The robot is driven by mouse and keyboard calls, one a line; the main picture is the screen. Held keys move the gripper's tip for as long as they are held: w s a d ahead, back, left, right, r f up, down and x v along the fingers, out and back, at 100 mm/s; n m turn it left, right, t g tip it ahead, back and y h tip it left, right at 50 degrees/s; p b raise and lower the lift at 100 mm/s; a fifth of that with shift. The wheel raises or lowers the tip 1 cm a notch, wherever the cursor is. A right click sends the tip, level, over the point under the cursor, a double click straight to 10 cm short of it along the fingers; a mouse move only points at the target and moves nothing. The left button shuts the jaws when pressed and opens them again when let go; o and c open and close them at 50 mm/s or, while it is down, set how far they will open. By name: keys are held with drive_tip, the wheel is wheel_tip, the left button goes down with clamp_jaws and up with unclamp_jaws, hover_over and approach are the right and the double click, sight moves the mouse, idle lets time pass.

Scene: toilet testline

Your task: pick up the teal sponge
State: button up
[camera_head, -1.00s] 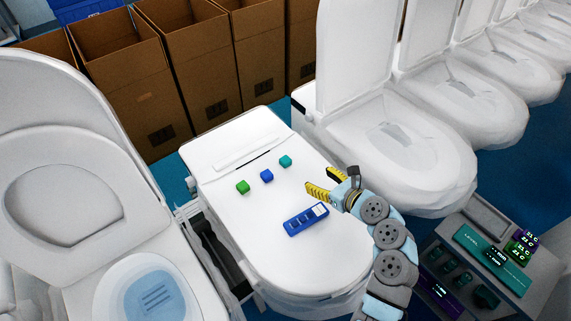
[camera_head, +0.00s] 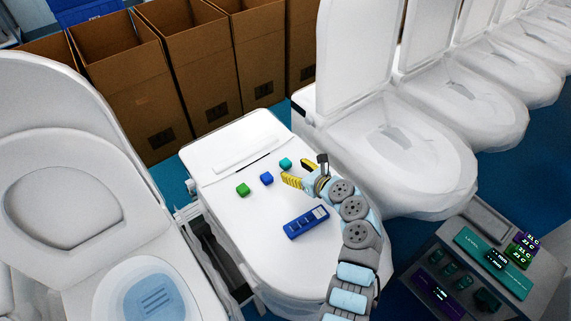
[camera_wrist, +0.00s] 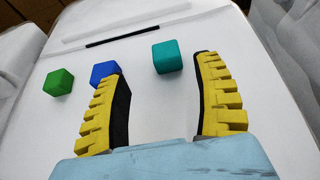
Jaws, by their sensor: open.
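The teal sponge (camera_head: 285,163) is a small cube on the closed white toilet lid (camera_head: 225,215), rightmost of three cubes. In the wrist view the teal sponge (camera_wrist: 167,57) lies ahead of my gripper (camera_wrist: 160,88), beyond the fingertips and between their lines, nearer the right finger. My gripper (camera_head: 293,175) has yellow ridged fingers with dark inner pads. It is open and empty, just in front of the sponge in the head view. The left finger partly covers the blue cube in the wrist view.
A blue cube (camera_head: 266,178) and a green cube (camera_head: 243,190) sit left of the sponge. A blue device (camera_head: 306,222) lies on the lid nearer me. Cardboard boxes (camera_head: 195,60) stand behind, and open toilets (camera_head: 400,140) stand to the right.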

sight(289, 165)
drive_tip(key=shift+w+d+x, duration=0.15)
drive_tip(key=shift+x, duration=0.85)
drive_tip(key=shift+w+d+x, duration=0.1)
drive_tip(key=shift+d+x, duration=0.05)
drive_tip(key=shift+x, duration=0.9)
drive_tip(key=shift+b+x, duration=0.35)
drive_tip(key=shift+x, duration=0.6)
drive_tip(key=shift+f, duration=0.1)
drive_tip(key=c, duration=0.8)
